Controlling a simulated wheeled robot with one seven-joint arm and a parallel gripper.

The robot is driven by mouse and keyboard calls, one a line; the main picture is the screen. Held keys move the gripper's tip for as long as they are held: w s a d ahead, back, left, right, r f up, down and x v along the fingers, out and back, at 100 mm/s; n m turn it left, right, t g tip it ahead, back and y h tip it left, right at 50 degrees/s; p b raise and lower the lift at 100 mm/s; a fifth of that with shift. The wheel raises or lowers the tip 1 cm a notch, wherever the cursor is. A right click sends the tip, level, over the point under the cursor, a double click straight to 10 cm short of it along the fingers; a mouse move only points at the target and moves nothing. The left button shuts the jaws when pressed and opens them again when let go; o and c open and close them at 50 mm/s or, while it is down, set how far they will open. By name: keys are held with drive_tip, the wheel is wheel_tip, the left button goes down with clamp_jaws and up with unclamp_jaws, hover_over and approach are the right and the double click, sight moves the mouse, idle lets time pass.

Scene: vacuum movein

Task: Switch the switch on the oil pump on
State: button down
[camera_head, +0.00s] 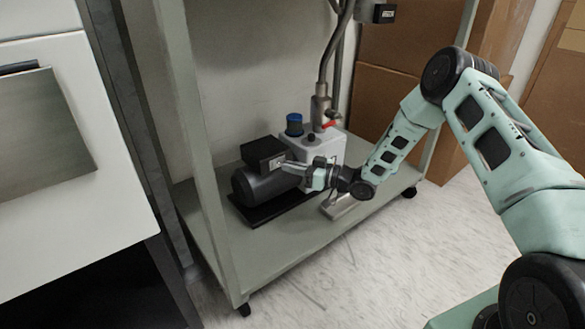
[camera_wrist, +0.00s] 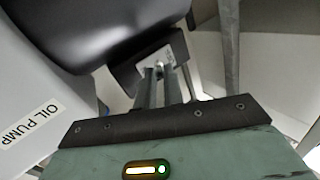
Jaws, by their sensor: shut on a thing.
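The oil pump (camera_head: 262,190) sits on the lower shelf of the cart, with a black motor and a pale body. Its black switch box (camera_head: 262,152) is on top of the motor. In the wrist view the box carries a small pale switch plate (camera_wrist: 158,54), and the label "OIL PUMP" shows on the pale body (camera_wrist: 22,84). My gripper (camera_head: 287,166) reaches in from the right to the face of the box. In the wrist view my two fingers (camera_wrist: 157,72) are close together at the switch, shut on it. The fingertips hide most of the switch, so its position cannot be told.
The cart's lower shelf (camera_head: 262,245) has free room in front of the pump. A grey cart post (camera_head: 200,150) stands to the left. A metal hose fitting with a red handle (camera_head: 328,125) rises behind the gripper. Cardboard boxes (camera_head: 385,105) stand behind the cart.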

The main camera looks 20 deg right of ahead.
drive_tip(key=shift+w, duration=0.1)
drive_tip(key=c, duration=1.5)
unclamp_jaws()
drive_tip(key=shift+p+v, duration=3.65)
drive_tip(key=shift+v, duration=5.05)
